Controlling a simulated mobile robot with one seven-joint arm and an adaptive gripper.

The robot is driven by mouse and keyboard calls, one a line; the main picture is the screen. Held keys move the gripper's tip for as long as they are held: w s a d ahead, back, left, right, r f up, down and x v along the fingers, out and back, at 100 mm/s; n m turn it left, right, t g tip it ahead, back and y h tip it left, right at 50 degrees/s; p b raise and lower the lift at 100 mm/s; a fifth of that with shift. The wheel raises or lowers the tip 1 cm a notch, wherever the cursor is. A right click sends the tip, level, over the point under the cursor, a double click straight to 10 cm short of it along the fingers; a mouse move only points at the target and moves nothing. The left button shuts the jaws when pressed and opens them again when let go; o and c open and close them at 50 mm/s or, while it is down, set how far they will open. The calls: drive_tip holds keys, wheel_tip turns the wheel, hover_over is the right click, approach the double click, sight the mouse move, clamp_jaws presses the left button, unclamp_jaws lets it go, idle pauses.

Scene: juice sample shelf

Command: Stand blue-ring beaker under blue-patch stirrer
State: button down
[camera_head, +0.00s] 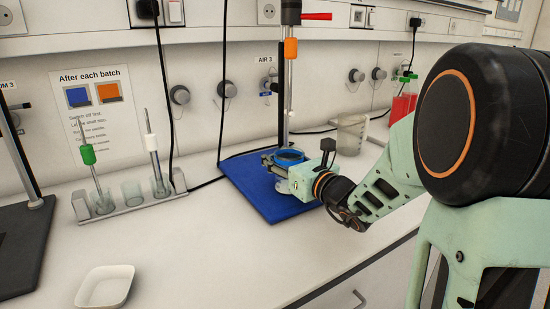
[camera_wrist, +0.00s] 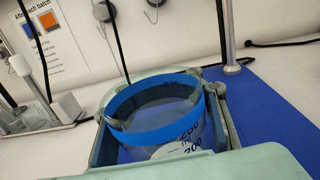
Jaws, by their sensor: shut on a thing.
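The blue-ring beaker (camera_head: 289,157) is clear glass with a wide blue band at its rim. It is over the blue base plate (camera_head: 245,175) of a stand, and I cannot tell whether it touches the plate. My gripper (camera_head: 283,165) is shut around the beaker's sides; the wrist view shows the beaker (camera_wrist: 155,112) upright between the jaws, with printed volume marks. The stirrer (camera_head: 291,18) above has a red lever and an orange piece (camera_head: 291,48) on its shaft. Which patch marks this stirrer is unclear.
A rack (camera_head: 135,203) with glass vessels and green- and white-marked rods stands left. A white dish (camera_head: 104,286) lies in front. A second stand with a dark base (camera_head: 25,245) is at far left. A larger beaker (camera_head: 351,135) stands behind my gripper. The front middle counter is clear.

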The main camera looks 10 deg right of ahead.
drive_tip(key=shift+r, duration=0.1)
drive_tip(key=c, duration=1)
unclamp_jaws()
drive_tip(key=p+v, duration=0.1)
drive_tip(key=v, duration=1.1)
drive_tip(key=shift+p, duration=0.35)
drive_tip(key=shift+s, duration=0.1)
